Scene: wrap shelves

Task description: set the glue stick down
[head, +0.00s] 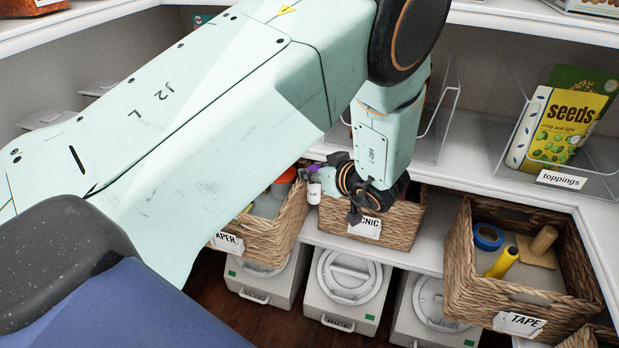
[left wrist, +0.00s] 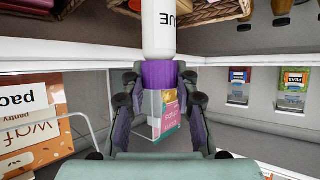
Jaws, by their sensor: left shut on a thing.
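The glue stick is white with a purple end. In the left wrist view its white body (left wrist: 159,28) stands out beyond the fingertips, with part of its lettering showing. My left gripper (left wrist: 159,80) is shut on the purple end. In the head view the gripper (head: 328,180) is beside the glue stick (head: 314,192), in front of the PICNIC basket (head: 395,230) and near its left corner. The glue stick looks roughly upright there; the gripper partly hides it. I cannot tell whether its bottom touches anything. My right gripper is in neither view.
The PAPER basket (head: 262,238) stands left of the PICNIC basket. The TAPE basket (head: 480,300), holding blue tape and a yellow item, stands right. A clear toppings bin (head: 590,185) sits on the shelf above. White lidded bins (head: 345,285) are below. Bare shelf (head: 432,255) shows between baskets.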

